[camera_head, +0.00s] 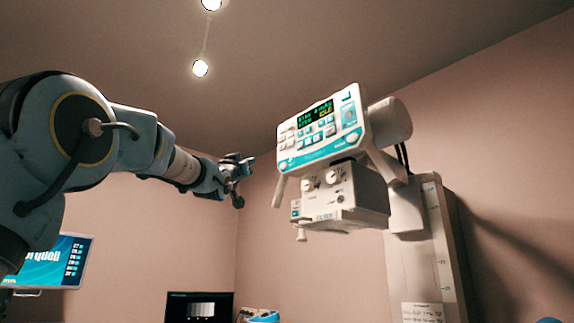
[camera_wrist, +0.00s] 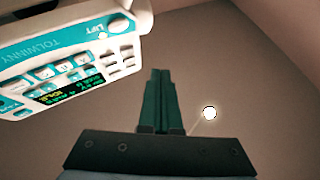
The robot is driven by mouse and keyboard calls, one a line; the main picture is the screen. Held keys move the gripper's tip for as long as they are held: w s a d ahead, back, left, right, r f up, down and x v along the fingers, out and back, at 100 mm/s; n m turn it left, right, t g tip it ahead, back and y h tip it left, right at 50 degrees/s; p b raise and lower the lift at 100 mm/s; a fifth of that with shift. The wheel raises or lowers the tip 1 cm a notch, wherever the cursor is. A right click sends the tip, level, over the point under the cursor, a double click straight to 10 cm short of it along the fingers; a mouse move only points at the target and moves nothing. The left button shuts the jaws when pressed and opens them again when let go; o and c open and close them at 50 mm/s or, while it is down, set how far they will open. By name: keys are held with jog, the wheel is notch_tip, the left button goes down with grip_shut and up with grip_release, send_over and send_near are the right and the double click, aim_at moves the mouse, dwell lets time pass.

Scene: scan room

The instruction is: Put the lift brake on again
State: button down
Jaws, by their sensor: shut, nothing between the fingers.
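The white and teal control panel (camera_head: 322,130) of the X-ray head hangs at centre right, tilted. In the wrist view the panel (camera_wrist: 66,52) fills the upper left, upside down. A round white button (camera_wrist: 121,25) beside the word LIFT sits at its corner; it also shows at the panel's lower left in the head view (camera_head: 284,165). Whether the brake is on cannot be read from it. My gripper (camera_head: 246,162) is left of the panel, apart from it. In the wrist view its dark green fingers (camera_wrist: 160,75) are together and empty, right of the panel.
Below the panel hangs the boxy collimator (camera_head: 345,200) with knobs, and slanting handles (camera_head: 278,191) flank it. A column (camera_head: 435,250) stands behind at the right. A monitor (camera_head: 58,262) is at lower left, a dark screen (camera_head: 199,306) at the bottom. Open air separates gripper and panel.

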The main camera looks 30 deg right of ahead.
aim_at(283, 166)
jog(key=shift+s+d+r+h, duration=0.2)
jog(key=shift+s+r+h, duration=0.15)
jog(key=shift+r, duration=0.3)
jog(key=w+d+p, duration=0.1)
jog(key=d+p, duration=0.3)
jog(key=d, duration=0.4)
jog(key=shift+w+d+p, duration=0.3)
jog(key=shift+w+p, duration=0.05)
jog(key=shift+p, duration=0.05)
jog(key=shift+d, duration=0.1)
dwell(1.6)
jog(key=shift+w+d, duration=0.1)
jog(key=shift+d, duration=0.2)
